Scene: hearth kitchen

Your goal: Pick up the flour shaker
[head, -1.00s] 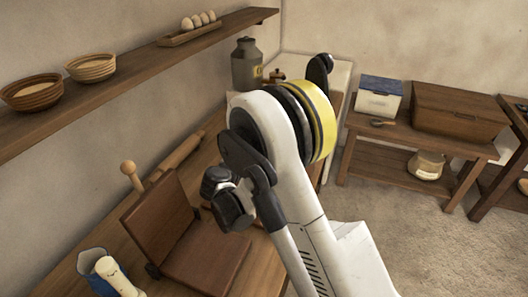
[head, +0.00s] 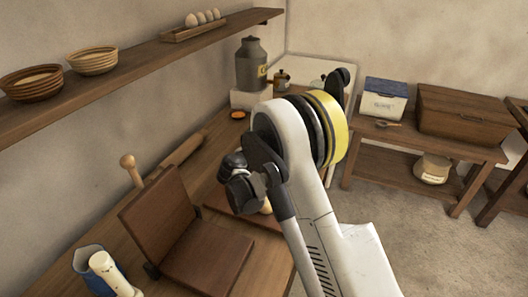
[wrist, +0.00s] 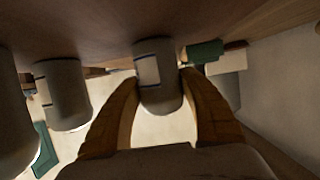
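In the wrist view a pale grey cylinder with a dark-edged label (wrist: 158,84) stands between the two brown fingers of my gripper (wrist: 160,80). The fingers are spread, one on each side of it, with their tips close to its sides. I cannot tell whether they touch it. Its label cannot be read, so I cannot tell for sure that it is the flour shaker. A similar cylinder (wrist: 62,95) stands to its left, and part of another (wrist: 12,115) shows at the left edge. In the head view my arm hides the gripper.
In the head view a wooden book stand (head: 200,250) and a blue jug (head: 88,262) are on the counter. A rolling pin (head: 180,152) lies behind. A grey milk can (head: 250,65) stands at the back. A shelf (head: 130,60) runs above.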

